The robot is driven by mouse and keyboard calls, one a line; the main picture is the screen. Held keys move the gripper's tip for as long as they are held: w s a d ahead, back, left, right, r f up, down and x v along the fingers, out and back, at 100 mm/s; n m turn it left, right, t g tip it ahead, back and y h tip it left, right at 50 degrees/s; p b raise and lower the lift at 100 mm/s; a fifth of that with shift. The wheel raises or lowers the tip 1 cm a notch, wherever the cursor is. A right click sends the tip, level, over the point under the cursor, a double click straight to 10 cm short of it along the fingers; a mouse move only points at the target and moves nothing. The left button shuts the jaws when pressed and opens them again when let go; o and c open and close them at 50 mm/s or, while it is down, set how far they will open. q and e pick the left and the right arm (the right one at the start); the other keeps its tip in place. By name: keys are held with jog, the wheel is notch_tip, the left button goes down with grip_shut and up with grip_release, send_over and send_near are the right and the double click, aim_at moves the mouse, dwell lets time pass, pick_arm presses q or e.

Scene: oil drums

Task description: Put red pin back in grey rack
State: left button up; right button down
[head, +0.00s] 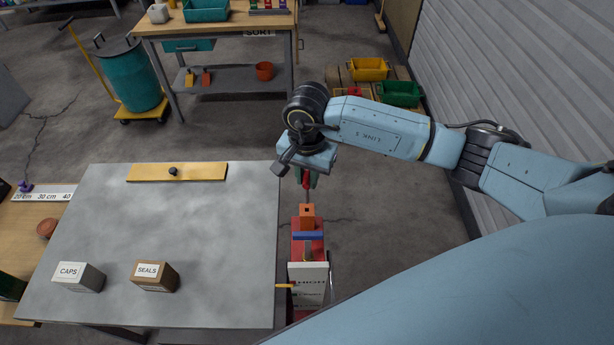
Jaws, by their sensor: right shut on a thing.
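My right gripper (307,182) points down just past the right edge of the grey-topped table. It is shut on a slim red piece (306,178), which looks like the red pin. Its lower end hangs above or in front of an orange block; I cannot tell whether they touch. The gripper body hides the pin's upper part. A low grey holder (270,12) with several coloured items stands on the far bench, cut by the top edge; I cannot tell if it is the grey rack. My left gripper is not in view.
Below the gripper is a red stand (308,248) with an orange block (307,215), a blue bar and a white label panel (308,283). The grey tabletop (150,225) holds a CAPS box (78,277), a SEALS box (155,276) and a yellow bar (177,172); its middle is clear.

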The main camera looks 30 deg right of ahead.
notch_tip(320, 180, up, 5)
jog(key=shift+f+p, duration=0.15)
jog(key=shift+p, duration=0.75)
notch_tip(320, 180, up, 7)
jog(key=shift+r, duration=0.2)
